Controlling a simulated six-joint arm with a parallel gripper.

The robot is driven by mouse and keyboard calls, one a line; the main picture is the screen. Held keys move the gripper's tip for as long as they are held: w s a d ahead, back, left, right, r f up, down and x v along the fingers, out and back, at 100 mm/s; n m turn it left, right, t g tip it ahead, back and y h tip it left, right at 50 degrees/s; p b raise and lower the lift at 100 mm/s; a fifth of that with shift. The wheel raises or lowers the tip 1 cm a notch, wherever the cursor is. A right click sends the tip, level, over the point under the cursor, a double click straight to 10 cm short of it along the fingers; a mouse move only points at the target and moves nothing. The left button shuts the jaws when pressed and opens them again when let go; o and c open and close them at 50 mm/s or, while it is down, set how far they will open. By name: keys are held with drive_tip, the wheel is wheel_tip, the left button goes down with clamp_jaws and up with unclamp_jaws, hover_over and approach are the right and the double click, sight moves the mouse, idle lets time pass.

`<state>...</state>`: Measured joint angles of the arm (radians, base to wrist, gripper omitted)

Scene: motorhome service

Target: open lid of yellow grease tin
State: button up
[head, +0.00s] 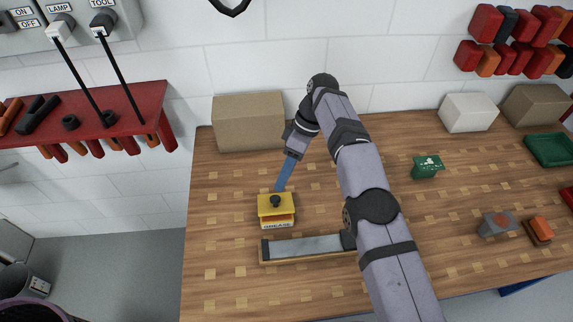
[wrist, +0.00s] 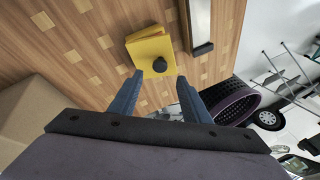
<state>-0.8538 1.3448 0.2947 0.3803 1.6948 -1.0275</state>
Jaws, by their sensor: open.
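The yellow grease tin (head: 277,217) stands on the wooden bench, its label facing the front. Its yellow lid (head: 264,206) is on top and carries a dark round knob (head: 276,202). In the wrist view the lid (wrist: 145,47) and knob (wrist: 160,64) show just beyond the fingertips. My gripper (head: 279,189) reaches down from behind the tin, its blue fingers close to the knob. In the wrist view my gripper (wrist: 160,88) is open and empty, with the knob ahead of the gap. I cannot tell whether a finger touches the lid.
A long wooden holder with a grey bar (head: 305,247) lies in front of the tin. A cardboard box (head: 249,122) stands behind at the wall. A green card box (head: 427,167) and a grey block (head: 496,224) are to the right. Bare bench lies left of the tin.

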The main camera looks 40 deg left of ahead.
drive_tip(key=shift+w+r+p, duration=0.15)
drive_tip(key=shift+r+p, duration=0.2)
drive_tip(key=shift+p, duration=0.15)
